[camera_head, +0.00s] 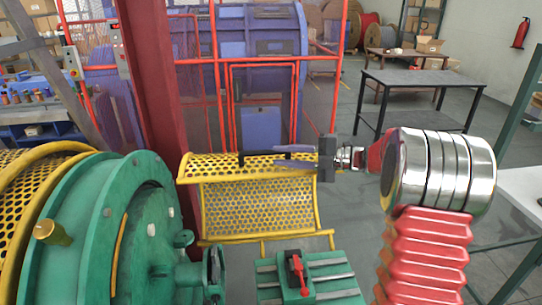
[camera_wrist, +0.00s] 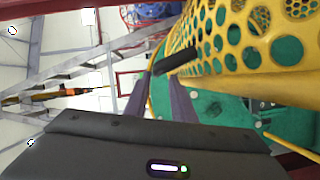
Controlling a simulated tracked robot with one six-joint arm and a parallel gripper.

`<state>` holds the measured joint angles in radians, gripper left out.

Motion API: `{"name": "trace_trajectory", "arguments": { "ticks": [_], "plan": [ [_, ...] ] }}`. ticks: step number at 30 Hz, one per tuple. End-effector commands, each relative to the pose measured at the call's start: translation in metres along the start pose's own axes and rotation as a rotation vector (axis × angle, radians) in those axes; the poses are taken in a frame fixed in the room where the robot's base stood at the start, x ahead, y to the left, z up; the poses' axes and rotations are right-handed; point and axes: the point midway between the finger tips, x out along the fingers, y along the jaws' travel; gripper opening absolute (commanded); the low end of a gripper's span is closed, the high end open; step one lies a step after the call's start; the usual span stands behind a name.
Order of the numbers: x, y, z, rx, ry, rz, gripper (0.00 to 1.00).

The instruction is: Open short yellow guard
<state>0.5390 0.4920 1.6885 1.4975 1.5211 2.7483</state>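The short yellow guard (camera_head: 258,205) is a perforated yellow panel in a tubular frame, standing in the middle of the head view, with its curved top toward me. A black bar handle (camera_head: 241,158) sits along its top edge; it also shows in the wrist view (camera_wrist: 177,62), just beyond my fingertips. My gripper (camera_head: 276,158) reaches in from the right over the guard's top edge. Its two fingers are apart with a gap between them, near the handle's right end. I cannot tell whether they touch the handle. The guard's yellow mesh (camera_wrist: 240,50) fills the wrist view's upper right.
A green round machine housing (camera_head: 95,235) stands left of the guard, beside a dark red column (camera_head: 150,90). A green slotted block with a red lever (camera_head: 297,272) stands in front. Red frames (camera_head: 265,65) stand behind. A dark table (camera_head: 420,84) is at back right, with open floor around it.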

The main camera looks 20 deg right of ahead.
Motion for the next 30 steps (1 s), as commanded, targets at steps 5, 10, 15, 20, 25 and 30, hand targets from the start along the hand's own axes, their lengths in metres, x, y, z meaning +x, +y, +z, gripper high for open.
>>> {"name": "trace_trajectory", "arguments": {
  "ticks": [5, 10, 15, 20, 25, 30],
  "plan": [
    [-0.033, -0.001, 0.001, 0.001, -0.005, 0.000, 0.22],
    [-0.061, -0.001, 0.002, 0.001, -0.006, -0.001, 0.22],
    [-0.077, -0.002, 0.002, 0.002, -0.005, -0.001, 0.22],
    [-0.081, -0.002, 0.001, 0.002, -0.003, -0.001, 0.22],
    [-0.081, -0.002, 0.001, 0.002, -0.002, -0.001, 0.22],
    [-0.078, -0.001, -0.002, -0.017, 0.001, -0.012, 0.11]
  ]
}}
